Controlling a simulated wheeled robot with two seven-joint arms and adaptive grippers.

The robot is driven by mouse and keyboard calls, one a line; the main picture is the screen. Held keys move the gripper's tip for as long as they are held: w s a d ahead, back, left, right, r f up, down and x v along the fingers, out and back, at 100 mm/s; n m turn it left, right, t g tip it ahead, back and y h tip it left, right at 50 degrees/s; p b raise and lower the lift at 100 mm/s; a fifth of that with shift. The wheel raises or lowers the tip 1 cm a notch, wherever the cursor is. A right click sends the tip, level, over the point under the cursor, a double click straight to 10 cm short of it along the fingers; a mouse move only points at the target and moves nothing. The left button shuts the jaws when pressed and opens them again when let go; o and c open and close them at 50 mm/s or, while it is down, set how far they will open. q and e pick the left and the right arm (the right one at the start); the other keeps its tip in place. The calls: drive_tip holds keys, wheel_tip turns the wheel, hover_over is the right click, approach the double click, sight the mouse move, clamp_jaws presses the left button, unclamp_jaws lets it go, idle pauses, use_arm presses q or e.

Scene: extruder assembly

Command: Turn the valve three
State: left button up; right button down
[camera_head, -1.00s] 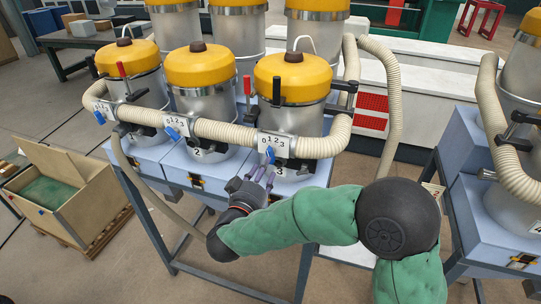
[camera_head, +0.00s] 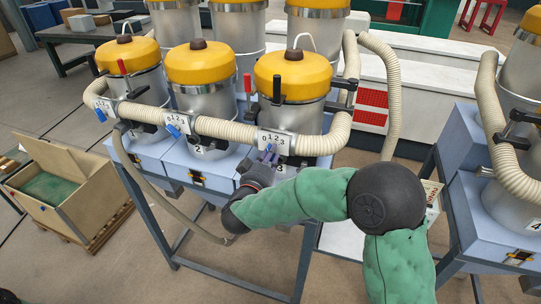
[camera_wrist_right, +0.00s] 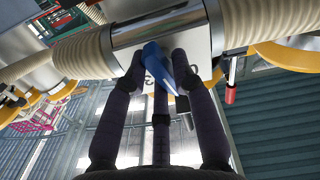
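Valve three is the blue handle (camera_wrist_right: 156,62) on a white plate (camera_head: 276,142) marked with numbers, on the metal section of the beige hose in front of the hopper numbered 3. My right gripper (camera_head: 268,157) is at this handle, reaching up from below. In the right wrist view its dark fingers (camera_wrist_right: 160,75) stand spread around the blue handle, with the handle between the tips. Whether any finger touches it is unclear. The fingers partly hide the handle and the plate's numbers. My left gripper is not in view.
Two similar blue valve handles, at hopper two (camera_head: 172,130) and hopper one (camera_head: 100,115), sit along the same beige hose (camera_head: 225,131). Yellow-lidded hoppers stand on a blue bench. A wooden crate (camera_head: 85,205) is on the floor at left. Another hopper bench stands at right.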

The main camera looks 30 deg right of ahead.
drive_tip(key=shift+f+m+b, duration=0.2)
drive_tip(key=shift+m+b, duration=2.8)
drive_tip(key=shift+b, duration=0.3)
drive_tip(key=c, duration=1.1)
unclamp_jaws()
drive_tip(key=shift+s, duration=0.1)
drive_tip(key=v, duration=1.1)
drive_tip(key=shift+s+a, duration=0.25)
drive_tip(key=shift+a, duration=0.1)
